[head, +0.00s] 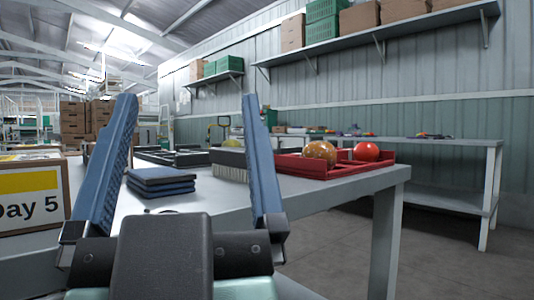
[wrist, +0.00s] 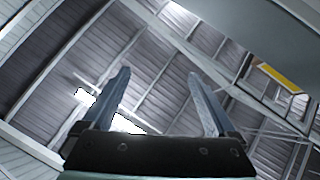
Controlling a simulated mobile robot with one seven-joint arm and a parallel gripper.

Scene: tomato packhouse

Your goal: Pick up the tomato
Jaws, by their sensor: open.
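A red, round tomato (head: 366,151) sits in a red tray (head: 290,165) toward the right end of the grey table. A mottled orange-brown round fruit (head: 319,151), possibly another tomato, sits just left of it in the same tray. My gripper (head: 188,98) is open and empty in the head view, left of the tray and nearer the camera, its fingers pointing up. In the wrist view my gripper (wrist: 158,73) shows two spread fingers against the roof, with no tomato in sight. The lower sides of both fruits are hidden by the tray wall.
Folded blue cloths (head: 161,181) and a brush (head: 230,165) lie on the table (head: 345,184), left of the tray. A "Day 5" box (head: 30,197) stands at far left. Behind are dark trays (head: 183,157) and a bench (head: 440,142) along the wall.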

